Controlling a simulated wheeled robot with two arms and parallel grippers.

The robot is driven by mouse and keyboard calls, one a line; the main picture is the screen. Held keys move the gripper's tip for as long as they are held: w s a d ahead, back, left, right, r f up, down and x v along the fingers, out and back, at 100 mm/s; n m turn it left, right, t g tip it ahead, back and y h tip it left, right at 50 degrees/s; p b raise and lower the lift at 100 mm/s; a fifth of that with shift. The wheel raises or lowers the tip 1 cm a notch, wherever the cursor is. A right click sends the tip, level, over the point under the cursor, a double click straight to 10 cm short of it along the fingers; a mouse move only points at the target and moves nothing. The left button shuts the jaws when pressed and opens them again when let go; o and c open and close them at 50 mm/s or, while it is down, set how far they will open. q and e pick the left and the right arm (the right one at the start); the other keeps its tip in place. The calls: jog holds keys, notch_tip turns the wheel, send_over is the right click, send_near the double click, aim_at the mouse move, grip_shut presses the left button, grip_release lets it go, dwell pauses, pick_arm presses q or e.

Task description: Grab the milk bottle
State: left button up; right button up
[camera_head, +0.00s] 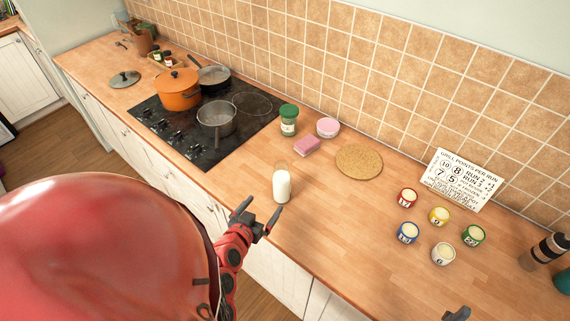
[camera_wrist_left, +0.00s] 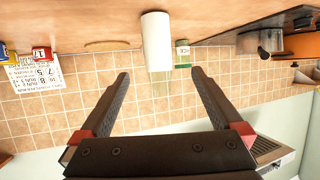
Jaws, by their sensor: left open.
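The milk bottle (camera_head: 282,185) is clear glass with white milk in it and stands upright on the wooden counter, near its front edge. My left gripper (camera_head: 261,207) is open and empty, just in front of the bottle at the counter's front edge. In the left wrist view, which is upside down, the bottle (camera_wrist_left: 156,42) shows ahead of the gap between the open left fingers (camera_wrist_left: 161,74), apart from them. A dark tip (camera_head: 457,314) at the bottom edge of the head view looks like part of my right gripper; the rest is out of view.
A green-lidded jar (camera_head: 288,120), a pink sponge (camera_head: 307,146) and a round cork mat (camera_head: 359,161) lie behind the bottle. The black hob (camera_head: 190,140) with pots is left. Several small numbered tins (camera_head: 439,216) stand right. Counter right of the bottle is clear.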

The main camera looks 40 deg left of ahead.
aim_at(278, 189)
pick_arm(q)
jog(key=b+x, duration=1.1)
jog(key=shift+w+d+f, duration=0.1)
jog(key=shift+d+f, duration=0.1)
jog(key=shift+w+b, duration=0.25)
jog(key=shift+b, duration=0.1)
jog(key=shift+w+a+p, duration=0.15)
jog(key=shift+w+p, duration=0.25)
jog(key=shift+p, duration=0.05)
jog(key=shift+w+f+p, duration=0.2)
jog(key=shift+w+p, duration=0.1)
jog(key=p+x, duration=0.1)
jog(key=x, duration=0.2)
jog(key=shift+f+p, duration=0.15)
jog(key=shift+p, duration=0.15)
jog(key=shift+w+a+f, duration=0.1)
jog(key=shift+w+f, duration=0.15)
jog(key=shift+w, duration=0.05)
jog(key=shift+c, duration=0.2)
